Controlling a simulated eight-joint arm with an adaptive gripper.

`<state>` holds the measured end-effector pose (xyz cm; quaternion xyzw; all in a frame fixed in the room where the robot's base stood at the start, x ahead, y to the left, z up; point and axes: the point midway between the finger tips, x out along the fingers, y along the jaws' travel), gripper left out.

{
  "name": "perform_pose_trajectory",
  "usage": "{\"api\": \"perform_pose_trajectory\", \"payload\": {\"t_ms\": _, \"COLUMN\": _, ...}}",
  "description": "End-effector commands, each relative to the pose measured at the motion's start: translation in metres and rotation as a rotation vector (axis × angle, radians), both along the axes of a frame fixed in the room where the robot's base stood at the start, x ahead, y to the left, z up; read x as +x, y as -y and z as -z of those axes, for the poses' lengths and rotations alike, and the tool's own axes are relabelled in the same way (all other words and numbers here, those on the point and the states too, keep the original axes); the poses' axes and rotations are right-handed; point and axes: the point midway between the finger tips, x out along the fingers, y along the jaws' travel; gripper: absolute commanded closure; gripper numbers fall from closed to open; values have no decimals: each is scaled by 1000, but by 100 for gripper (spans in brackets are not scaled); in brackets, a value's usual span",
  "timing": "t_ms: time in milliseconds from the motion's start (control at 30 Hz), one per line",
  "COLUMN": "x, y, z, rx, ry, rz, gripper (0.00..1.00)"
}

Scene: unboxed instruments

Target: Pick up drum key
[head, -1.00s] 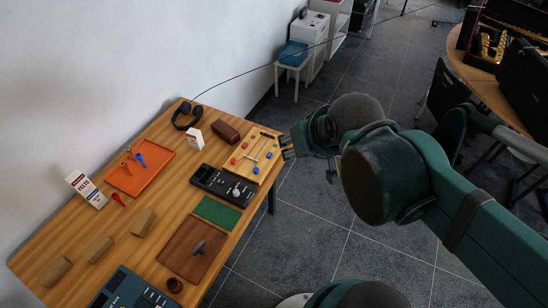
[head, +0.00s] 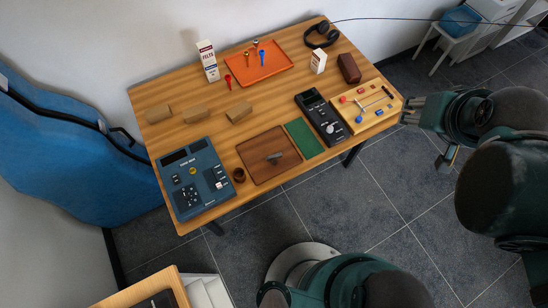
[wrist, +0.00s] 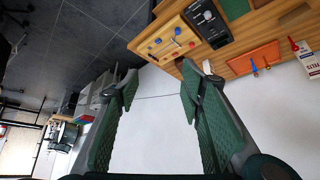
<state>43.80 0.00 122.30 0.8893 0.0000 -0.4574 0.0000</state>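A small dark grey piece (head: 275,157), apparently T-shaped, lies on a brown board (head: 254,152) at the table's near edge in the head view. It looks most like the drum key, but it is too small to be sure. My gripper (head: 408,110) is beyond the table's right end, beside the light wooden board (head: 384,117) with red and blue knobs and a metal bar. It is well away from the grey piece. In the wrist view my gripper (wrist: 160,82) has its green fingers wide apart, with nothing between them.
A black device (head: 320,115), a green mat (head: 304,139), a blue device (head: 192,182), wooden blocks (head: 158,113), small boxes (head: 207,62) and headphones (head: 322,36) also stand on the table. Bare wood lies between the blocks and the brown board.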

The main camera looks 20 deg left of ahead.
Motion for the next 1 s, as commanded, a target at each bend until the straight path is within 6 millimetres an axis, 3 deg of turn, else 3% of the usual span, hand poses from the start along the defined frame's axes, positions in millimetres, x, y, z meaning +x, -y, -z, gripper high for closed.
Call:
{"api": "perform_pose_trajectory", "payload": {"t_ms": 267, "x": 0, "y": 0, "z": 0, "rx": 0, "ry": 0, "rz": 0, "gripper": 61}}
{"api": "perform_pose_trajectory", "payload": {"t_ms": 400, "x": 0, "y": 0, "z": 0, "rx": 0, "ry": 0, "rz": 0, "gripper": 74}}
{"api": "perform_pose_trajectory", "payload": {"t_ms": 767, "x": 1, "y": -1, "z": 1, "rx": -2, "ry": -2, "rz": -7, "gripper": 74}}
{"api": "perform_pose_trajectory", "payload": {"t_ms": 1000, "x": 7, "y": -15, "z": 9, "rx": -36, "ry": -26, "rz": -87, "gripper": 74}}
